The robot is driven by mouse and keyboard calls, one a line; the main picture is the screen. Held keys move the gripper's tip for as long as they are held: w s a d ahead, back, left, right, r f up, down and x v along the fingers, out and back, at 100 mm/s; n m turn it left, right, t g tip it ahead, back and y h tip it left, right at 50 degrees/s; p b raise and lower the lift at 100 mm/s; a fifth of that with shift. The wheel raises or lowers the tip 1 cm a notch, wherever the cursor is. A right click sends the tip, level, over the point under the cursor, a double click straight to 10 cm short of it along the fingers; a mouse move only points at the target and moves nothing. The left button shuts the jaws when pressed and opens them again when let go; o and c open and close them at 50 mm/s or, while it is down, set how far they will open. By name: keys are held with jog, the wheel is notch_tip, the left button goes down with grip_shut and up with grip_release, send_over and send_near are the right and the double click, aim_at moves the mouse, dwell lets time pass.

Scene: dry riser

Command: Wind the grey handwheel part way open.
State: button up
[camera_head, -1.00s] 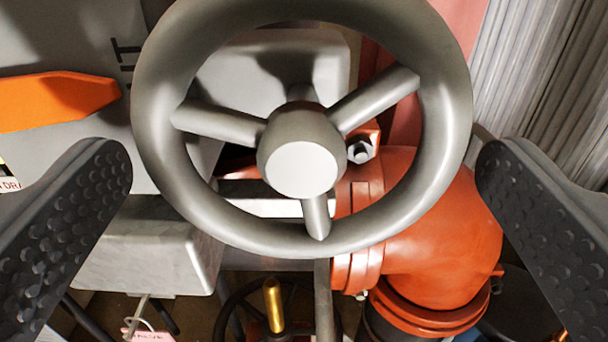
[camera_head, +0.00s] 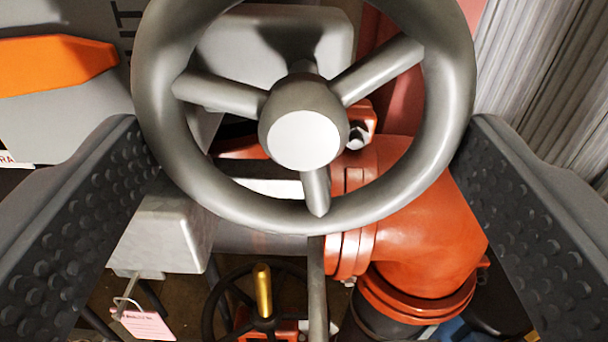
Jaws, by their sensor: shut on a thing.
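The grey handwheel (camera_head: 240,211) fills the middle of the head camera view. It has a thick round rim, three spokes and a hub (camera_head: 303,138) with a pale flat face. One spoke points down; the other two rise to the upper left and upper right. The top of its rim is cut off by the picture edge. My gripper (camera_head: 306,135) is shut on the handwheel, with one dark studded finger against the left side of the rim and the other against the right.
An orange lever (camera_head: 55,66) lies at the left. Red pipework (camera_head: 425,245) is behind and below the wheel. A smaller dark wheel with a brass handle (camera_head: 263,290) and a pink tag (camera_head: 147,324) are lower down. Grey corrugated cladding (camera_head: 535,75) stands at the upper right.

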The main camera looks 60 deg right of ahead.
jog(key=shift+r+n, duration=0.15)
jog(key=shift+n, duration=0.15)
jog(key=n+p, duration=0.2)
jog(key=n, duration=0.1)
jog(key=shift+s+d, duration=0.1)
jog(key=shift+d, duration=0.05)
jog(key=n+p, duration=0.4)
jog(key=shift+r+n, duration=0.2)
jog(key=shift+n, duration=0.1)
jog(key=n+p, duration=0.3)
jog(key=shift+n, duration=0.3)
jog(key=n+p, duration=0.4)
jog(key=shift+s+r, duration=0.1)
jog(key=n+p, duration=0.8)
jog(key=p, duration=0.1)
jog(key=shift+n, duration=0.3)
jog(key=n+p, duration=0.2)
jog(key=n, duration=0.1)
jog(key=shift+f+n, duration=0.2)
jog(key=shift+n, duration=0.1)
jog(key=shift+w+n, duration=0.2)
jog(key=shift+n, duration=1.3)
